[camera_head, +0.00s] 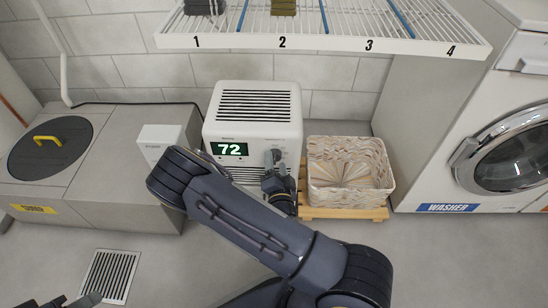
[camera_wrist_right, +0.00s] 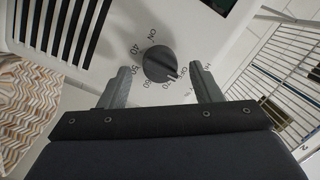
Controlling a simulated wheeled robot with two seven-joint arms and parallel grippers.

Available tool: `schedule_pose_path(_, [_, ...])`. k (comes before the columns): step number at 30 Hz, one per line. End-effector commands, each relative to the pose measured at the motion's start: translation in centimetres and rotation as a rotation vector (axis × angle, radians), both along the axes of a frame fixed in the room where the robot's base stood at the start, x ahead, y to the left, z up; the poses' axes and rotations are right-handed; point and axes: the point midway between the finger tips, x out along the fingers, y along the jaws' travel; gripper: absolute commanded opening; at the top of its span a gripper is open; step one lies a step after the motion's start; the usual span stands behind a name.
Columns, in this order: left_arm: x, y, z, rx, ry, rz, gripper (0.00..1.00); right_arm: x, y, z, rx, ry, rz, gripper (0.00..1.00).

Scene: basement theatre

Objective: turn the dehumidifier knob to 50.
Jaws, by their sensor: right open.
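The white dehumidifier (camera_head: 253,100) stands against the back wall, with a green display (camera_head: 229,149) reading 72. Its dark round knob (camera_wrist_right: 158,63) shows in the right wrist view, ringed by printed marks including 40, 50, 60 and 70. In the head view this gripper (camera_head: 276,162) covers the knob. Part of my left gripper (camera_head: 75,300) shows at the bottom left edge.
A wire shelf (camera_head: 325,42) numbered 1 to 4 overhangs the back. A woven basket (camera_head: 349,150) on a wooden pallet stands right of the dehumidifier. A washer (camera_head: 505,150) is farther right. A grey sump box (camera_head: 125,205) is left. A floor drain (camera_head: 108,276) lies in front.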

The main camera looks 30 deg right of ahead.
Motion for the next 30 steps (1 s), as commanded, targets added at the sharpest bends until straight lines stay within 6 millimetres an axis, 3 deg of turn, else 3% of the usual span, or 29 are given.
schedule_pose_path(11, [-0.01, 0.00, -0.24, 0.000, 0.000, 0.000, 0.36, 0.15, -0.22, 0.02, 0.001, 0.000, 0.002, 0.58])
schedule_pose_path(21, [-0.01, 0.00, -0.24, 0.000, 0.000, 0.000, 0.36, 0.16, -0.21, 0.00, 0.001, 0.000, 0.002, 0.16])
schedule_pose_path(30, [-0.01, 0.00, 0.22, 0.000, 0.000, 0.000, 0.36, 0.15, -0.19, 0.05, 0.028, -0.015, 0.004, 0.14])
